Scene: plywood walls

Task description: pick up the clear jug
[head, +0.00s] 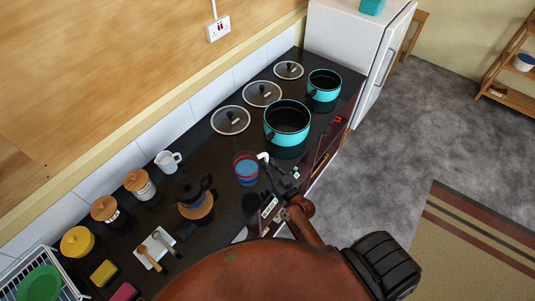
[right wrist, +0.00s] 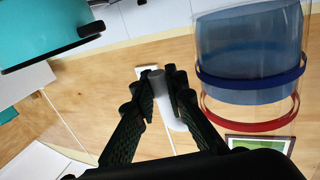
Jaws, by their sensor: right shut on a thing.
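The clear jug (head: 246,170) has a blue band, a red band and a white handle (head: 263,157). In the head view it appears over the dark counter, in front of the teal pots; I cannot tell whether its base touches the counter. My right gripper (head: 272,168) is at its right side. In the right wrist view my right gripper (right wrist: 159,72) is shut on the white handle (right wrist: 166,100), with the jug body (right wrist: 250,60) to the right of the fingers. My left gripper is not in view.
A large teal pot (head: 287,124) and a smaller one (head: 324,86) stand beyond the jug, beside several glass lids (head: 231,120). A coffee pot (head: 190,188) and a white mug (head: 168,161) stand to the left. The counter's right edge drops to the floor.

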